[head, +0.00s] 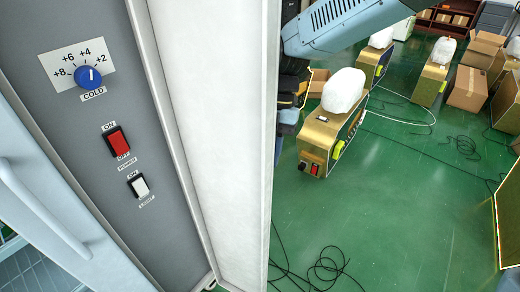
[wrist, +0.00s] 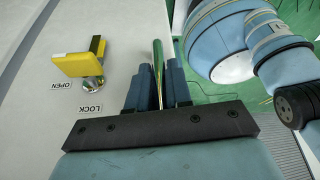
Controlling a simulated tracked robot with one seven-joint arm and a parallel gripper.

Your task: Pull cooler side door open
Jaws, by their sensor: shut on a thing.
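The cooler side door (head: 208,110) is the tall white panel in the head view. It stands swung out from the grey control panel (head: 110,150), which is exposed. In the wrist view the door's outer face (wrist: 60,20) is at the left, with a yellow latch (wrist: 75,65) beside OPEN and LOCK labels. The gripper is hidden behind the door in the head view.
The panel carries a blue COLD dial (head: 88,77), a red power switch (head: 117,142) and a white light switch (head: 138,186). Right of the door the green floor (head: 400,220) is open. A black cable (head: 325,270) and gold-sided machines (head: 325,140) lie there.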

